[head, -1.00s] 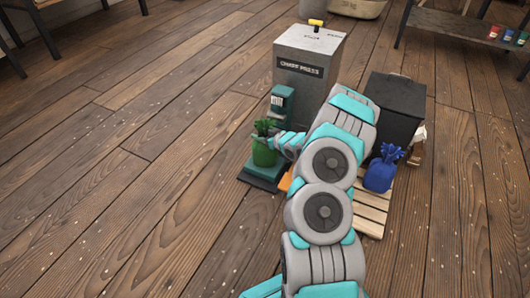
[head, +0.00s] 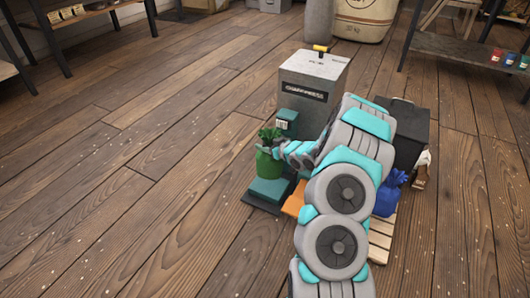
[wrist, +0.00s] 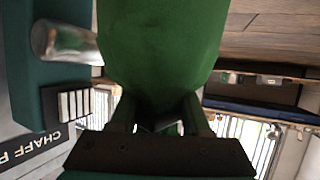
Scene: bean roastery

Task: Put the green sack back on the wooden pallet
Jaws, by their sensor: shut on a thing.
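The green sack (head: 268,163) is held at its side in the head view, in front of the grey chaff press, above or beside a teal scale-like base. My gripper (head: 277,147) is shut on the green sack near its neck. In the wrist view the sack (wrist: 162,45) fills the top middle, with my gripper (wrist: 158,120) closed around its gathered part. The wooden pallet (head: 381,236) lies right of my arm, and my arm hides much of it. A blue sack (head: 389,194) stands on the pallet.
The grey chaff press (head: 312,95) stands behind the sack. The teal base (head: 270,190) is low beneath it. A black box (head: 409,135) stands behind the pallet. An orange item (head: 294,202) lies between base and pallet. The floor at left is clear.

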